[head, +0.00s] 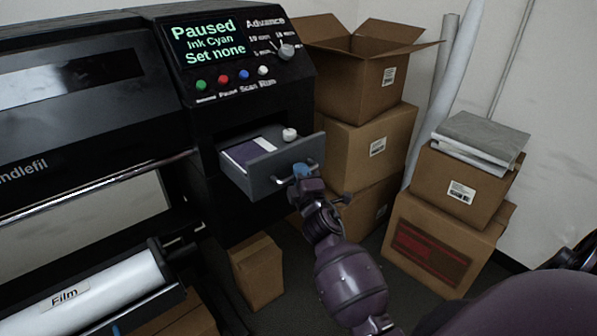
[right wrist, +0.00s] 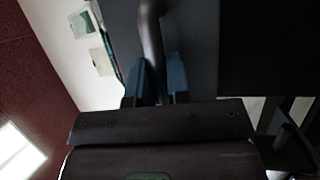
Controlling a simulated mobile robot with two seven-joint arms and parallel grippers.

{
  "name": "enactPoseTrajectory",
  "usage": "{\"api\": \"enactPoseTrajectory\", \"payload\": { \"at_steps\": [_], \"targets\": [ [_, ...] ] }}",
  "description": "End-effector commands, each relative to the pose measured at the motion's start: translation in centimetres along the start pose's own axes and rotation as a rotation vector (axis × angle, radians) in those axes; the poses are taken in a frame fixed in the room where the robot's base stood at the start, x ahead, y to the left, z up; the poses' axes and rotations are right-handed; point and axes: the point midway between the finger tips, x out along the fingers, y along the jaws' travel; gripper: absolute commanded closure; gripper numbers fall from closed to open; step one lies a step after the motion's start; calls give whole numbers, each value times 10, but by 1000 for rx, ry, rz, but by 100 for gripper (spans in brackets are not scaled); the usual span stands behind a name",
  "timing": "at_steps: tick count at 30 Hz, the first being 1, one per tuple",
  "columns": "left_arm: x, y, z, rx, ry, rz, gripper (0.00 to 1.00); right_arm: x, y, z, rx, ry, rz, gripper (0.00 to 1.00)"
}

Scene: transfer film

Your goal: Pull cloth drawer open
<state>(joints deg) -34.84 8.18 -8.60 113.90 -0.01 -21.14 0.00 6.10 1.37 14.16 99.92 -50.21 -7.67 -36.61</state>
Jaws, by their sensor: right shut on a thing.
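The cloth drawer (head: 262,186) is a dark grey drawer under the control panel of a black printer. It stands out from its slot, and its inside shows. A folded white and purple cloth (head: 256,149) and a small white round item (head: 289,134) are in it. My right gripper (head: 301,171) is at the drawer's front. In the right wrist view, its blue fingers (right wrist: 155,82) are shut on the dark curved handle (right wrist: 151,40). My left gripper is not in view.
Stacked cardboard boxes (head: 362,148) stand close to the right of the drawer. A small box (head: 256,270) is on the floor below. A white film roll (head: 85,299) is at the lower left. The panel screen (head: 208,42) reads "Paused, Ink Cyan, Set none".

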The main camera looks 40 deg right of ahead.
Motion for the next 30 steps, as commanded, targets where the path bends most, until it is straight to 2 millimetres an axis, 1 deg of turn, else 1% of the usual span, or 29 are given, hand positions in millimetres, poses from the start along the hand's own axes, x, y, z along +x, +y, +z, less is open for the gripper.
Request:
{"api": "enactPoseTrajectory", "payload": {
  "at_steps": [3, 14, 15, 16, 25, 28, 30],
  "targets": [
    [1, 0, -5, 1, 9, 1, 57, -3, 0, 1, 1, -1, -1, 100],
    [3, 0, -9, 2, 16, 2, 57, -4, 0, 1, 1, -1, -1, 100],
    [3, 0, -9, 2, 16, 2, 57, -4, 0, 1, 1, -1, -1, 79],
    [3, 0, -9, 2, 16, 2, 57, -4, 0, 1, 1, 0, -1, 74],
    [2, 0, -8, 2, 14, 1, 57, -4, 0, 1, 1, 0, 0, 74],
    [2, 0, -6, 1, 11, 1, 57, -10, -1, 2, 1, 0, -2, 74],
    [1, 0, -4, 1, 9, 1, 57, -18, -1, 1, 1, 0, -2, 74]
  ]
}}
